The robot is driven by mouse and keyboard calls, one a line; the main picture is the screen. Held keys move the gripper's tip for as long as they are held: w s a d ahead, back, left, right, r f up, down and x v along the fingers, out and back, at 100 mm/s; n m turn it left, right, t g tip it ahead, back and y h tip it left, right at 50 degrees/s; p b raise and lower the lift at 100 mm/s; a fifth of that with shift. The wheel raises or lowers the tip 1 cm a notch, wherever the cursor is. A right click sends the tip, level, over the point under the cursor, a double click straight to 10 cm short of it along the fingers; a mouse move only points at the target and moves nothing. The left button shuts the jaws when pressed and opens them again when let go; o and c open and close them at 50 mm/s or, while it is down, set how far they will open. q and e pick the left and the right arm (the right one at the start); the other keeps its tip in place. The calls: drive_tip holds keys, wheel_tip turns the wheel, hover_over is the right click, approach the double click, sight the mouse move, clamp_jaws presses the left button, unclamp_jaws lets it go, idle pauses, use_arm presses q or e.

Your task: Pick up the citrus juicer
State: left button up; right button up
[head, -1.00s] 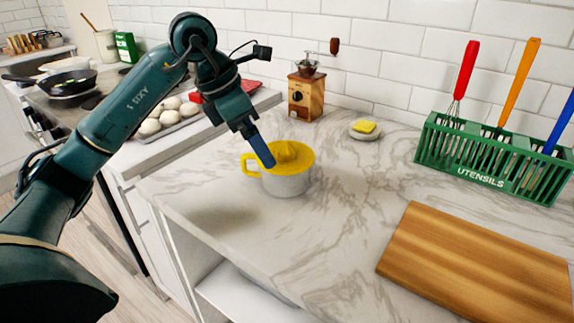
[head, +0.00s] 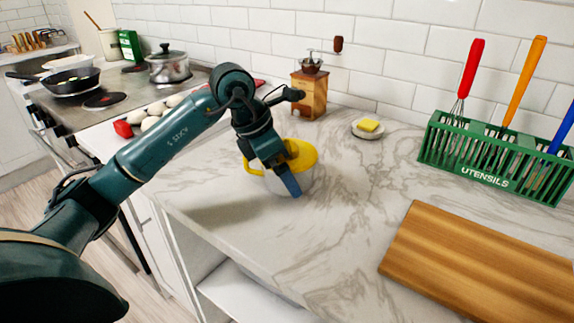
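The citrus juicer (head: 304,157) has a yellow top with a reamer and a side handle, on a pale bowl. It stands upright on the marble counter, left of the cutting board. My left gripper (head: 290,188) points down in front of the juicer and hides part of its top and bowl. Only one blue fingertip shows clearly, so I cannot tell whether the gripper is open or shut, or whether it touches the juicer. The juicer's yellow handle (head: 250,166) sticks out to the left, partly behind the gripper. My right gripper is not in view.
A wooden coffee grinder (head: 310,94) and a small dish (head: 367,131) with a yellow piece stand behind. A green utensil rack (head: 480,172) is at the right, beyond the cutting board (head: 480,262). Bare counter lies between juicer and board. The counter's front edge is close.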

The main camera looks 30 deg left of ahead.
use_arm(q)
drive_tip(key=shift+r, duration=0.1)
drive_tip(key=c, duration=0.7)
drive_tip(key=shift+o, duration=0.2)
